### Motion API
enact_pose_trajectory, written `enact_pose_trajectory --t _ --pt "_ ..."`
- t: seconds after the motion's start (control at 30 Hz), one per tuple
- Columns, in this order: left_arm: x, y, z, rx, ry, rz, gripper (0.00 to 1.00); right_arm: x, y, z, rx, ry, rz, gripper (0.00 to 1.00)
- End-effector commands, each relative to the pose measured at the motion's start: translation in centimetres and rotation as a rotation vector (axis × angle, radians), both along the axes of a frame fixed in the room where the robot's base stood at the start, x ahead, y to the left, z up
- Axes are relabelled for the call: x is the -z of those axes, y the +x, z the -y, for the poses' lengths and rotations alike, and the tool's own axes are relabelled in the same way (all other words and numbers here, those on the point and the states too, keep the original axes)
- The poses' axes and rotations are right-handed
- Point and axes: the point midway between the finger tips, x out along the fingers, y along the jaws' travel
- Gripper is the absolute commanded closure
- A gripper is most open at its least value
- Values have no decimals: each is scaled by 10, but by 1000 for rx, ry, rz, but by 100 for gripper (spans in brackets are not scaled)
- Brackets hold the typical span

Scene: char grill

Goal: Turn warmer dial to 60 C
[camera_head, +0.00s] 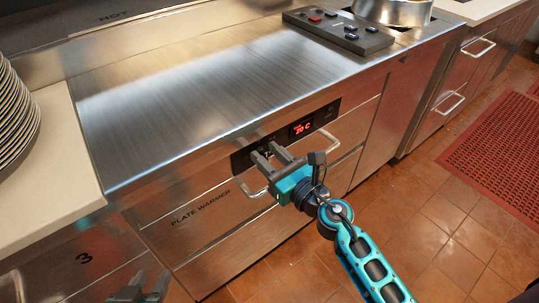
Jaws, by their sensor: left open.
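The plate warmer's black control panel (328,114) is on the front of the steel counter. Its red display (302,127) appears to read 20 C. My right gripper (265,151) is at the left part of this panel, its two fingers pointing at it with a gap between them. The fingers cover the place where the dial would be, so I cannot tell whether they touch or hold it. My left gripper (139,288) is open at the bottom left edge, low and away from the panel.
Below the panel is a drawer marked PLATE WARMER (200,208) with a metal handle (318,150). A button box (338,32) and a steel pot (394,11) stand on the counter. Stacked plates (14,118) are at the left. A red mat (500,150) lies on the floor.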

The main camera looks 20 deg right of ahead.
Motion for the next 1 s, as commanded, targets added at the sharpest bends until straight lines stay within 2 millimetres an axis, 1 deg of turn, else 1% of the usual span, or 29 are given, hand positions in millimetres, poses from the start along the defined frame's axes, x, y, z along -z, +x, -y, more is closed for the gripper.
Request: enact_pose_trajectory --t 0.03,0.3,0.33,0.67,0.87,1.0 --pt "0 0 0 -1 -1 0 57 0 0 0 0 0 0 66" --pt "-1 0 0 -1 -1 0 57 0 0 0 0 0 0 92" --pt "-1 0 0 -1 -1 0 57 0 0 0 0 0 0 94" --pt "-3 0 -1 2 3 1 57 0 0 1 0 49 -19 94" --pt "-6 0 -2 3 8 4 57 -1 1 3 -1 165 -60 94" --pt "-6 -1 -4 1 11 1 57 0 1 4 -1 280 -103 94"
